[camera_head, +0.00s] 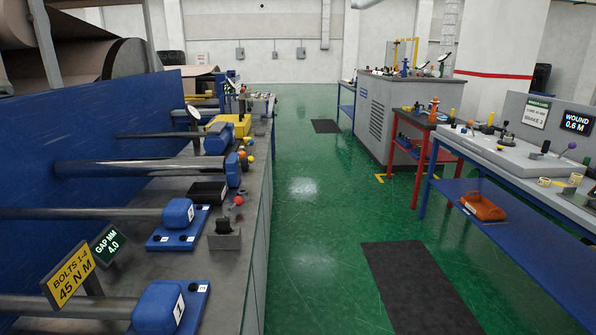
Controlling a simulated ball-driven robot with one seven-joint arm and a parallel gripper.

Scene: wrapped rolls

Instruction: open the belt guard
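I cannot tell for sure which thing is the belt guard. A yellow housing (235,122) sits on the left bench beyond the rollers, small and partly hidden behind a blue block (217,139). It is too far off to tell whether it has a lid or handle, or whether it is open or shut. A yellow frame (404,52) stands on the far right bench. My gripper is not in view.
The left bench (205,265) bears rollers, blue bearing blocks and a black tray (207,191). A blue-legged table (520,165) and red stand (430,125) line the right side. The green aisle (310,215) is clear apart from flat dark mats (420,285).

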